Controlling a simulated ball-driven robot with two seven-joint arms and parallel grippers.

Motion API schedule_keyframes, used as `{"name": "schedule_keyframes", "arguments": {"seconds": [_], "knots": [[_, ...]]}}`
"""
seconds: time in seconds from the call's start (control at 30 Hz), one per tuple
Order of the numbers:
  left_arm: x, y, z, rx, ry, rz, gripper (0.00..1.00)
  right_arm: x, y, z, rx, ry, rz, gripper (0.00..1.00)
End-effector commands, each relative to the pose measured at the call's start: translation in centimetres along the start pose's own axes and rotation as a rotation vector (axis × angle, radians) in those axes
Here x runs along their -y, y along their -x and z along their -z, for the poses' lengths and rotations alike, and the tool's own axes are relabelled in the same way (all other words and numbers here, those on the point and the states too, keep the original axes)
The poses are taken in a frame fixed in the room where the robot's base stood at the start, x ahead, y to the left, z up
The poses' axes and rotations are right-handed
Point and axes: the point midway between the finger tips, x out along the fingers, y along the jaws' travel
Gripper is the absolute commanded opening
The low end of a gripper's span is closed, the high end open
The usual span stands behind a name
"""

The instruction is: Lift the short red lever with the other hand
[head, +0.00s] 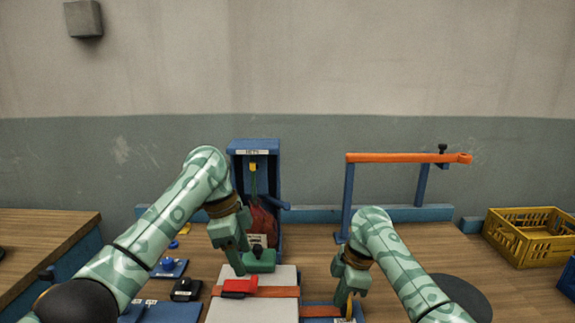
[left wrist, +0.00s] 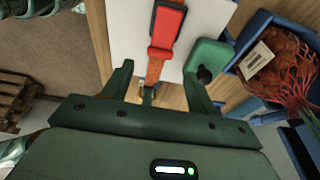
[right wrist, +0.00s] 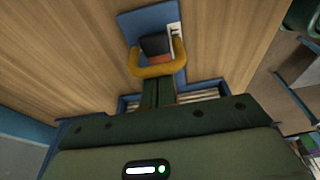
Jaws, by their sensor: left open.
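The short red lever (head: 239,287) lies on an orange strap that crosses a pale board (head: 268,309). In the left wrist view the red lever (left wrist: 164,32) lies just beyond and between my left fingertips. My left gripper (head: 240,268) is open and empty above the lever's far side; it also shows in the left wrist view (left wrist: 156,74). My right gripper (head: 346,295) has its fingers together at a yellow loop handle (right wrist: 152,70) and looks shut on it. The handle is beside a dark block on a blue plate (right wrist: 145,22). The fingertips' exact grip is partly hidden.
A green block with a dark knob (left wrist: 207,58) stands close to my left gripper's right finger. A blue stand (head: 254,147) with a red net sack (head: 263,222) rises behind. An orange bar (head: 400,157) on blue posts and a yellow crate (head: 531,237) stand right.

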Motion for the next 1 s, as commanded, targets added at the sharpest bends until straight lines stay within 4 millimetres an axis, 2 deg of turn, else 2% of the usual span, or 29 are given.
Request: {"name": "schedule_keyframes", "arguments": {"seconds": [0.2,0.4,0.6,0.87,0.97,1.0], "knots": [[-0.1,-3.8,0.0,-0.002,0.005,-0.003,0.58,0.1,-0.2,-0.3,0.007,-0.003,0.004,0.0],[0.0,-6.3,0.0,-0.001,0.005,-0.002,0.58,0.1,-0.2,-0.3,0.007,-0.003,0.004,0.0],[0.0,-7.3,0.0,-0.001,0.005,0.001,0.58,0.1,-0.2,-0.3,0.007,-0.003,0.004,0.0],[0.0,-7.5,-0.1,-0.001,0.005,0.001,0.58,0.1,-0.2,-0.3,0.007,-0.003,0.004,0.0],[0.0,-7.4,-0.1,-0.001,0.005,0.001,0.33,0.1,-0.2,-0.3,0.007,-0.003,0.004,0.0],[0.0,-7.4,-0.1,-0.001,0.005,0.001,0.22,0.1,-0.2,-0.3,0.007,-0.003,0.004,0.0]]}}
